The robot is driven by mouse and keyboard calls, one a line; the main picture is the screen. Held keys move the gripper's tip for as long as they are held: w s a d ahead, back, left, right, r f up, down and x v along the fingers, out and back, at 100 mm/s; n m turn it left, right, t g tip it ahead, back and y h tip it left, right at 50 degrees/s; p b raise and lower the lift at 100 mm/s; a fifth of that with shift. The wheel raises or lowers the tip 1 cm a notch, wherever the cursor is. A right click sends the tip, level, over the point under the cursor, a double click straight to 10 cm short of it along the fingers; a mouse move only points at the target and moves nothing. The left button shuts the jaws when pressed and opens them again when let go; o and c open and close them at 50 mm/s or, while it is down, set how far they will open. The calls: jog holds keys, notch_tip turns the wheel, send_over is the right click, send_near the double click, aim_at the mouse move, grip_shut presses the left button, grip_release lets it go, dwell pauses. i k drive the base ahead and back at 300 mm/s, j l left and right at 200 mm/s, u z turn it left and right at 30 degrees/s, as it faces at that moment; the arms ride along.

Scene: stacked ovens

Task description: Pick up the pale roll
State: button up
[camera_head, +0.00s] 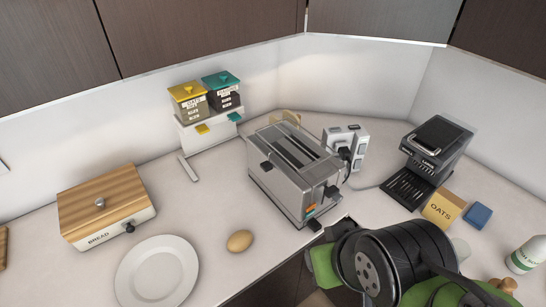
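A small oval tan roll (239,240), the palest roll-like thing I can make out, lies on the light counter to the right of the white plate (130,284). It stands apart from the plate and near the counter's front edge. My black and green arm fills the lower right of the view, to the right of the roll and well apart from it. My gripper's fingers do not show. Nothing covers the roll.
A wooden-lidded bread box (105,222) stands behind the plate. A silver toaster (285,180) stands right of and behind the roll. The counter around the roll is clear.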

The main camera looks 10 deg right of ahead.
aim_at(240, 241)
jog(key=j+u, duration=0.35)
jog(key=j, duration=0.25)
jog(key=j+u, duration=0.35)
jog(key=j, duration=0.25)
